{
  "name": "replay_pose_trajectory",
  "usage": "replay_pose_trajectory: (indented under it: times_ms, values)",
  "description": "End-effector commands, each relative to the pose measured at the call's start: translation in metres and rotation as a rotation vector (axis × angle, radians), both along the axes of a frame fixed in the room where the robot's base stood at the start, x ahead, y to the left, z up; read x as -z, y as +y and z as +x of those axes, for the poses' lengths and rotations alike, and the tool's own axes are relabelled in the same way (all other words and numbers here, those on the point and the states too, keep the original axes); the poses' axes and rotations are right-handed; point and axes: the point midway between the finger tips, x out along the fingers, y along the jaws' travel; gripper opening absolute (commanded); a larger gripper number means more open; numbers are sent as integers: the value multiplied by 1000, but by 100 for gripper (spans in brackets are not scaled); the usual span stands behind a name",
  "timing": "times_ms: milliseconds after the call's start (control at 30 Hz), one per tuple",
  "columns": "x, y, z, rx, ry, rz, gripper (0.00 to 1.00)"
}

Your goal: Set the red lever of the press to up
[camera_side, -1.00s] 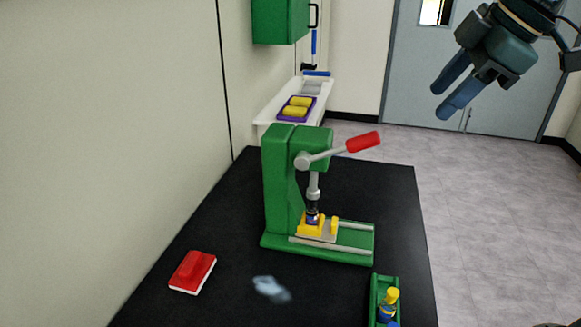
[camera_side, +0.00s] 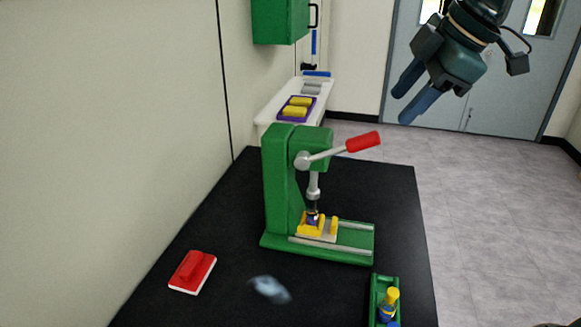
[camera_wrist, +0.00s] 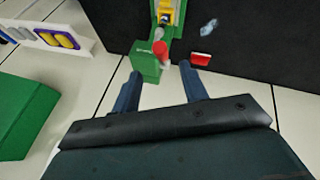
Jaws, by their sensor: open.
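The green press (camera_side: 284,185) stands on the black table. Its red lever (camera_side: 362,142) sticks out to the right on a grey arm, tilted slightly upward. Under the ram, a small dark and blue piece (camera_side: 312,217) sits in a yellow holder (camera_side: 318,228). My gripper (camera_side: 402,106) is open and empty, in the air above and to the right of the lever, touching nothing. In the wrist view, the red lever (camera_wrist: 160,50) and the press body (camera_wrist: 146,68) show beyond and between my fingertips (camera_wrist: 160,68).
A red block with a white base (camera_side: 192,272) lies at the table's front left, beside a pale blue smear (camera_side: 270,290). A green rack (camera_side: 375,295) with a yellow-topped vial (camera_side: 391,298) stands at front right. A green cabinet (camera_side: 280,22) hangs on the wall above a white shelf (camera_side: 322,94).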

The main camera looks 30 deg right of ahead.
Motion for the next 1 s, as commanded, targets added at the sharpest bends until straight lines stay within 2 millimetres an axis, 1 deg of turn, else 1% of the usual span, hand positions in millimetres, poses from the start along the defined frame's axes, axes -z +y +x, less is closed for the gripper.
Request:
replay_pose_trajectory:
  times_ms: [100,400,500,700,1000]
  values:
    - [17,3,8,0,4,-1,44]
    - [57,9,30,0,4,-1,44]
    - [67,11,36,0,3,-1,44]
    - [81,13,43,0,3,-1,44]
    - [84,14,45,0,0,0,44]
